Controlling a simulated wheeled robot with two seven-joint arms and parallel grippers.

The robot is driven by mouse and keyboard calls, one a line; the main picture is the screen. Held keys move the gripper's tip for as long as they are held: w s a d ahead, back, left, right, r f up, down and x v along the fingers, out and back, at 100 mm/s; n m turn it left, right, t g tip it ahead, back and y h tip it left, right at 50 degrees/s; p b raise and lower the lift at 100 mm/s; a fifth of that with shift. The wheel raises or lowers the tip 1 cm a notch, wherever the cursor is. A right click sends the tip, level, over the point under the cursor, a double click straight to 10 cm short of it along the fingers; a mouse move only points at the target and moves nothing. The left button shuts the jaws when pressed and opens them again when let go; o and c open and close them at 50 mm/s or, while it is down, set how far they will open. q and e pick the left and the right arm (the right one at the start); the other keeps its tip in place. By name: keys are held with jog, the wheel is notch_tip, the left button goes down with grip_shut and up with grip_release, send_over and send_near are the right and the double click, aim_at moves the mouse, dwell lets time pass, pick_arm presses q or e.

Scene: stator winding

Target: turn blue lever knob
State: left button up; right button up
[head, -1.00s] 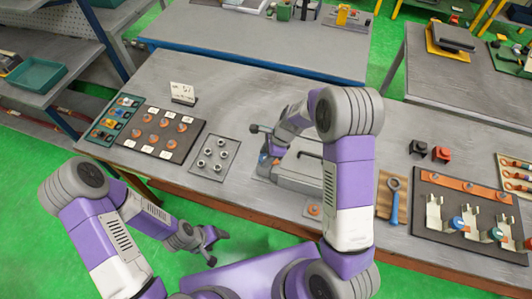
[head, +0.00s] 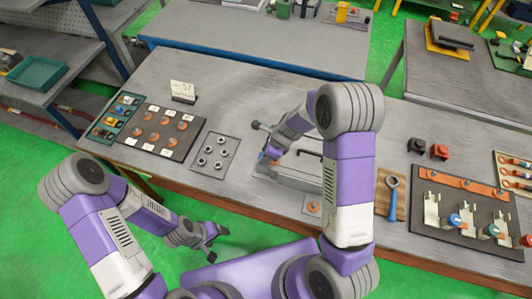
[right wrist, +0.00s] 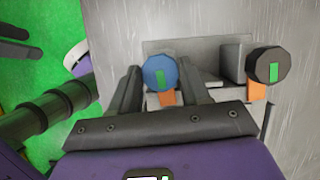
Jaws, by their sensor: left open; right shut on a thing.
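The blue lever knob (right wrist: 160,72) is round with a green mark on its face. In the right wrist view it sits between the two fingers of my right gripper (right wrist: 160,86), which is shut on it. An orange lever part (right wrist: 167,99) shows just below the knob. A black knob (right wrist: 268,65) with a green mark stands to the right, outside the fingers. In the head view my right gripper (head: 270,152) is at the grey fixture (head: 297,172), partly hidden by my arm. My left gripper (head: 216,243) is open and empty, in front of the table.
On the table (head: 235,100), a dark board (head: 180,150) with orange parts and a grey plate (head: 222,140) with several rings lie left of the fixture. A blue-handled wrench (head: 392,198) and a dark board with brackets (head: 430,232) lie right. The table's middle back is clear.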

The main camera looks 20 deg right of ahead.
jog(key=shift+w+r, duration=0.2)
jog(key=shift+w, duration=0.05)
jog(key=o, duration=0.8)
jog(key=shift+o, duration=1.2)
jog(key=shift+s+f, duration=0.1)
jog(key=shift+s, duration=0.05)
jog(key=p+v, duration=0.1)
jog(key=v, duration=0.6)
jog(key=shift+r, duration=0.25)
jog(key=shift+s+d, duration=0.1)
